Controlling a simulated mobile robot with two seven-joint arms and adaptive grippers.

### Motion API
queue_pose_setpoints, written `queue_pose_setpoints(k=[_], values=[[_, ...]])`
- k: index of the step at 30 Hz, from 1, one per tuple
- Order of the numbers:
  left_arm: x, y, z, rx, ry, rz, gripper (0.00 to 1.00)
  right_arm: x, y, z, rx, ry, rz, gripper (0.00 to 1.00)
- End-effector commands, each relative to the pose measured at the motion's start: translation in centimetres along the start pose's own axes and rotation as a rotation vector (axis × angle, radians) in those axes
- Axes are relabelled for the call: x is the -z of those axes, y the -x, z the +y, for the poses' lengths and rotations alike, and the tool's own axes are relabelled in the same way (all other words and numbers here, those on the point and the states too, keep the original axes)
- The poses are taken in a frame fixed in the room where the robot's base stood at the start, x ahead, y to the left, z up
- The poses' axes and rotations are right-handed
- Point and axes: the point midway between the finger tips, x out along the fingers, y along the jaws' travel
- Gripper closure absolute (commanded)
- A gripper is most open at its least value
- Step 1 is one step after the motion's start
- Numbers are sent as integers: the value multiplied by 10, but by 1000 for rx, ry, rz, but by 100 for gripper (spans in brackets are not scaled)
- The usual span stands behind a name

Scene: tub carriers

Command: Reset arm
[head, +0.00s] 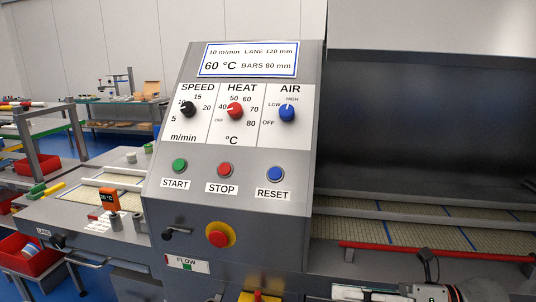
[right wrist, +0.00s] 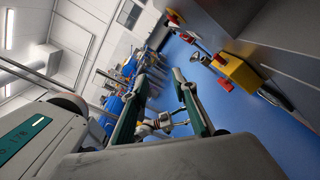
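My right gripper (head: 372,293) is at the bottom right of the head view, in front of the machine and partly cut off by the frame edge. In the right wrist view its two dark green fingers (right wrist: 160,76) are apart, with nothing gripped between the tips. My left gripper is not seen in the head view. The grey control panel (head: 235,195) stands upright in the middle, with SPEED, HEAT and AIR knobs and START, STOP and RESET buttons.
A red bar (head: 437,251) runs along the machine front, just above my right gripper. A red button on a yellow collar (head: 218,237) and a black-knobbed lever (head: 170,233) stick out of the panel. The blue floor (right wrist: 225,115) is open below the right gripper.

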Motion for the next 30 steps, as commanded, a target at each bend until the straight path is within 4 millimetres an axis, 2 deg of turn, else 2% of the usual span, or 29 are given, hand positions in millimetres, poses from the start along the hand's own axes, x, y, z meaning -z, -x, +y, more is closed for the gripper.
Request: queue_pose_setpoints(k=[1, 3, 5, 8, 11, 12, 14, 15, 18, 22, 24, 26, 30], values=[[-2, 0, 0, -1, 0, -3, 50, 3, -10, -6, -24, -156, -115, 72], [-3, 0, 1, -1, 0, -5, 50, 4, -16, -22, -40, -380, -278, 72], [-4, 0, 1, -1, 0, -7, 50, 9, -15, -40, -44, -582, -416, 72], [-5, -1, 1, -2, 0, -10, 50, 35, -6, -81, -32, -933, -643, 72], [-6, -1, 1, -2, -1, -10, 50, 84, 9, -125, 2, -1288, -862, 72], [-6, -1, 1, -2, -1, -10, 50, 107, 14, -139, 18, -1414, -938, 72], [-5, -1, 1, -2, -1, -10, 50, 144, 22, -156, 45, -1588, -1043, 72], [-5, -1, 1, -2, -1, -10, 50, 169, 27, -165, 63, -1693, -1107, 72], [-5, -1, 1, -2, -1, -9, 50, 229, 35, -177, 109, -1923, -1244, 72], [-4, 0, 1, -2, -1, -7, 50, 289, 40, -180, 156, -2131, -1371, 72], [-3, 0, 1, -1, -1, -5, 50, 310, 41, -179, 174, -2202, -1413, 72], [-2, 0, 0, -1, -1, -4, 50, 322, 42, -178, 186, -2240, -1436, 72], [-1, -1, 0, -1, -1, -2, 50, 332, 42, -177, 193, -2273, -1456, 72]])
